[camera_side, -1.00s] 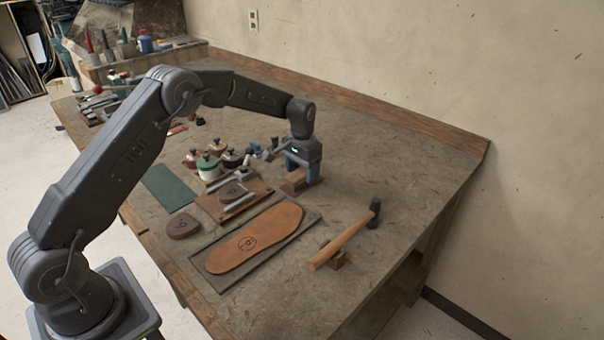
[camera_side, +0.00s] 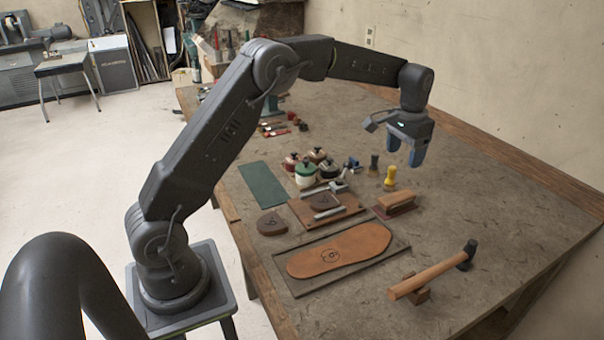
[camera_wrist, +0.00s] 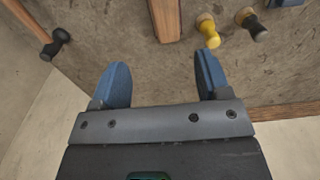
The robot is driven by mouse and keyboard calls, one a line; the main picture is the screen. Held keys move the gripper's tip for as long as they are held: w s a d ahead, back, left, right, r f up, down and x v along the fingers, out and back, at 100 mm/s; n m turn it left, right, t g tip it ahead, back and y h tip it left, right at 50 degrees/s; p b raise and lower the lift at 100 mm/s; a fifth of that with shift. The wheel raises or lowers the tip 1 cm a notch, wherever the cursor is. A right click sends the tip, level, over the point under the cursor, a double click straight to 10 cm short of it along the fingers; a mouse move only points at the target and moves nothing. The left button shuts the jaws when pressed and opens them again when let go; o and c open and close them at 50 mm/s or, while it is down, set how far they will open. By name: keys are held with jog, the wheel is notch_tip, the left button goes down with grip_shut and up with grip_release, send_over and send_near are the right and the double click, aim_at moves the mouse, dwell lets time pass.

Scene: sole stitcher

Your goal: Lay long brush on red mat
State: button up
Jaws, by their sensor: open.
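The long brush (camera_side: 397,201), a narrow block with a wooden top, lies on the small dark red mat (camera_side: 381,213) in the side view. Some of the mat's edge shows around it; most of the mat is covered. In the wrist view the brush (camera_wrist: 165,18) is cut off by the top edge. My gripper (camera_side: 407,160) is open and empty, raised above the bench behind and a little right of the brush, apart from it. Its blue fingers (camera_wrist: 163,82) stand wide apart over bare bench in the wrist view.
A yellow-handled tool (camera_side: 390,178) and a dark one (camera_side: 374,165) stand behind the brush. Several lidded pots (camera_side: 306,174) are to the left. A leather sole (camera_side: 340,251) and a hammer (camera_side: 432,274) lie in front. The bench right of the brush is clear.

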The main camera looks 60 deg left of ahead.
jog(key=s+d+r+t, duration=0.1)
jog(key=s+d+r, duration=0.1)
jog(key=s+r, duration=0.5)
jog(key=s+d+r+t, duration=0.25)
jog(key=s+r, duration=0.25)
jog(key=s, duration=0.4)
jog(key=s+d+f+t, duration=0.1)
jog(key=s+f, duration=0.1)
jog(key=s, duration=0.7)
jog(key=s+d+f, duration=0.2)
jog(key=s, duration=0.7)
jog(key=shift+s+f+t, duration=0.2)
jog(key=shift+s+t, duration=0.1)
jog(key=shift+t, duration=0.05)
